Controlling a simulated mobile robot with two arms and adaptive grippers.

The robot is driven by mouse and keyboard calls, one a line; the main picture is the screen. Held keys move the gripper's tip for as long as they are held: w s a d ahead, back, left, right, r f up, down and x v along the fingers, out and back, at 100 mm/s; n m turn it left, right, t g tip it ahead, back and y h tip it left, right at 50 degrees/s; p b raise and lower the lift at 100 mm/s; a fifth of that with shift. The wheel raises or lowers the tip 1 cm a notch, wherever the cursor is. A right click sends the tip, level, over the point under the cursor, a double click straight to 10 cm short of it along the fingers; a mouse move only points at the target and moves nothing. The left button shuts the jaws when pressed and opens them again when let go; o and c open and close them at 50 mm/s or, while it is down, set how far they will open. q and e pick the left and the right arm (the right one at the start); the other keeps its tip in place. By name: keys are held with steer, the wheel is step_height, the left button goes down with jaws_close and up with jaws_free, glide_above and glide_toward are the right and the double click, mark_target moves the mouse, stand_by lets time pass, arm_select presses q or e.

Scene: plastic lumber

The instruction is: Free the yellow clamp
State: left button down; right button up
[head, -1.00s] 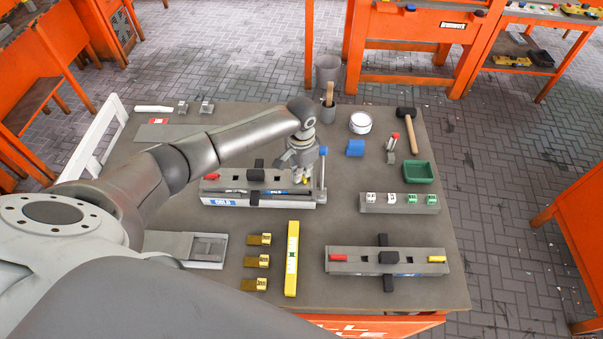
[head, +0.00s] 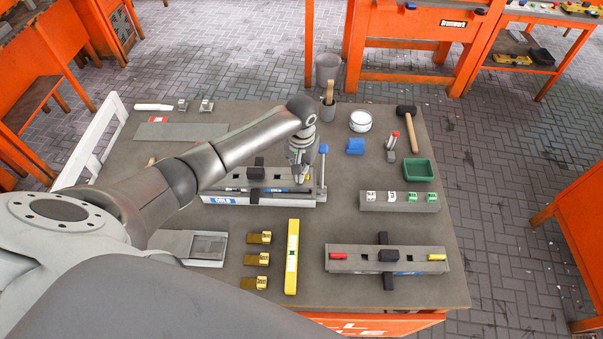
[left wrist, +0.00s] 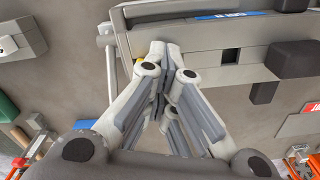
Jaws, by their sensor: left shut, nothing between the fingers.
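My left gripper (head: 299,181) is shut and empty over the right end of the grey beam fixture (head: 218,201) with a blue label. In the left wrist view its closed fingertips (left wrist: 164,48) are against or just above the beam (left wrist: 205,60); I cannot tell if they touch. The yellow clamp there is mostly hidden behind the fingers; only a small yellow sliver (left wrist: 138,62) shows beside them. A second fixture (head: 352,266) at the front right carries a red handle (head: 338,256) on its left and a yellow handle (head: 437,257) on its right. My right gripper is not in view.
A post with a blue top (head: 323,150) stands close right of the gripper. A grey block with white and green pieces (head: 375,205), a green tray (head: 418,170) and a mallet (head: 408,130) lie to the right. A yellow level (head: 292,260) lies in front.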

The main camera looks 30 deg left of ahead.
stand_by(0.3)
arm_select(q)
steer(key=n, duration=0.4)
steer(key=c, duration=1.9)
jaws_free()
steer(key=shift+c, duration=0.2)
steer(key=shift+o, duration=0.2)
steer(key=shift+w+r, duration=0.15)
steer(key=shift+r, duration=0.65)
steer(key=o, duration=0.4)
step_height(320, 180, up, 4)
steer(key=shift+r, duration=0.8)
steer(key=shift+d, duration=0.1)
